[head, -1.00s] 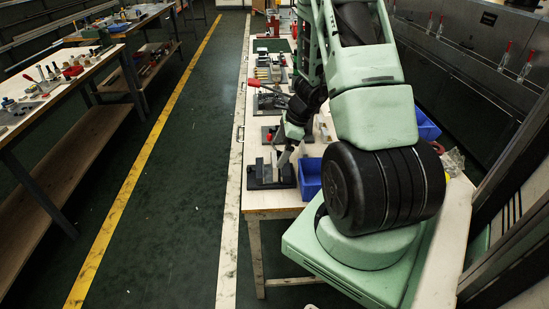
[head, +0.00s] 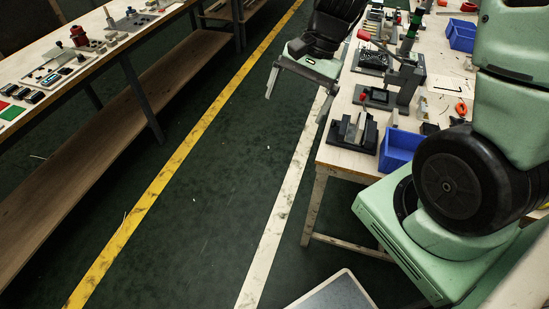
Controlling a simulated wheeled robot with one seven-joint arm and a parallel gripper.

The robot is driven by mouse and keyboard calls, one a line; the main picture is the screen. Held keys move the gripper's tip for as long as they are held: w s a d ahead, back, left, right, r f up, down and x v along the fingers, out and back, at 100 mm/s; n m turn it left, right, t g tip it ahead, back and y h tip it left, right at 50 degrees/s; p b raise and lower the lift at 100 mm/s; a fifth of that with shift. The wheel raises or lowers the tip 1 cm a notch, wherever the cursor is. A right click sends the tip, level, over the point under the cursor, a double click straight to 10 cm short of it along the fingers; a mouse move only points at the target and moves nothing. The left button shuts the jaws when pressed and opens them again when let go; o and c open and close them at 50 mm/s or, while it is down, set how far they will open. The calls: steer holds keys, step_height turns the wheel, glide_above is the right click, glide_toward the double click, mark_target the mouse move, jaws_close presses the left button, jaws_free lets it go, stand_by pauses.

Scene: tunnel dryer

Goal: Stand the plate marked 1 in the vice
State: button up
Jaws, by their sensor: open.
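My gripper (head: 294,110) is at the upper middle of the head view, its two grey fingers spread wide apart with nothing between them. It hangs over the green floor, left of the right-hand bench. A dark-based fixture with upright grey jaws, which looks like the vice (head: 352,131), stands on the near end of that bench, to the right of and below my gripper. I cannot make out a plate marked 1 or any number in this view. Whether a plate stands between the grey jaws is too small to tell.
The right-hand bench (head: 336,158) also carries a blue bin (head: 400,148) beside the vice, a dark stand (head: 408,80) behind it and another blue bin (head: 462,36). A left-hand bench (head: 84,62) holds small parts. The floor aisle between is clear.

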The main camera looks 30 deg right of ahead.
steer(key=s+a+r+n+h, duration=0.1)
steer(key=s+a+r+n, duration=0.1)
steer(key=s+a+n, duration=0.5)
steer(key=s+a+r+n+h, duration=0.2)
steer(key=s+a+r+n, duration=0.1)
steer(key=s+a+n, duration=0.5)
steer(key=s+n, duration=0.1)
steer(key=n, duration=0.2)
steer(key=shift+a+r+n+h, duration=0.2)
steer(key=shift+n+h, duration=0.1)
steer(key=shift+n, duration=0.1)
steer(key=shift+s, duration=0.1)
